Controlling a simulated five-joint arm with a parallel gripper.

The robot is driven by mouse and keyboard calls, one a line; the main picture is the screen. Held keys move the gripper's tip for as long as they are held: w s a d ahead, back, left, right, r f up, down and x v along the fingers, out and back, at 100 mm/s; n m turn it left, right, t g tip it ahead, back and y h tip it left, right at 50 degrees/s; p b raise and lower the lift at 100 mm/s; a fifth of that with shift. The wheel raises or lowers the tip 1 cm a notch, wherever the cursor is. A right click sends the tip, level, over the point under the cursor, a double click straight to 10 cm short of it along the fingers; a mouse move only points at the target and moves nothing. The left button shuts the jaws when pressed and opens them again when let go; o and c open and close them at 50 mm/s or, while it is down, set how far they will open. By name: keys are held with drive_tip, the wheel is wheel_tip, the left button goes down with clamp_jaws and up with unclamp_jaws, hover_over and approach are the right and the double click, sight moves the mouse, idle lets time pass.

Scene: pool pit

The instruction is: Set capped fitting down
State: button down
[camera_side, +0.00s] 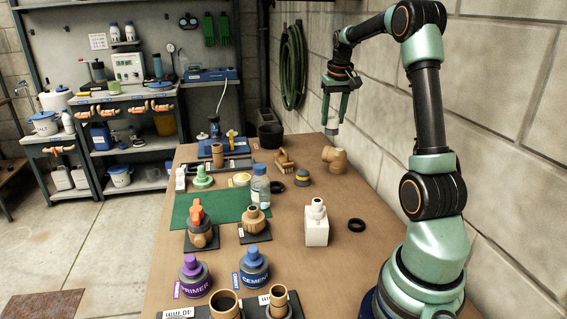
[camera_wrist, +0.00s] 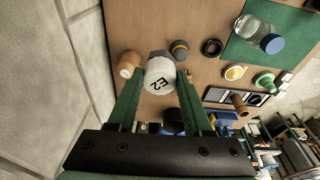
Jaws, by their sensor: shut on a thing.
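My gripper (camera_side: 335,102) is raised above the far right part of the workbench (camera_side: 300,205), fingers pointing down. Its green fingers also show in the wrist view (camera_wrist: 160,82), shut on the capped fitting (camera_wrist: 160,76). The fitting has a pale round face marked "E2" and a grey part at its far edge. In the side view the fitting (camera_side: 331,128) is a small grey piece hanging below the fingers, apart from the bench. A tan elbow (camera_side: 334,159) lies on the bench beneath it; the elbow also shows left of the fitting in the wrist view (camera_wrist: 129,63).
The block wall bounds the right; bare bench lies between elbow and block.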

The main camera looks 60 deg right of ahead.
drive_tip(key=s+d+f+m, duration=0.1)
drive_tip(key=s+d+m, duration=0.1)
drive_tip(key=s, duration=0.4)
wheel_tip(320, 180, down, 19)
drive_tip(key=shift+d+f, duration=0.1)
drive_tip(key=shift+f, duration=0.1)
drive_tip(key=shift+f, duration=0.15)
drive_tip(key=shift+c, duration=1.6)
unclamp_jaws()
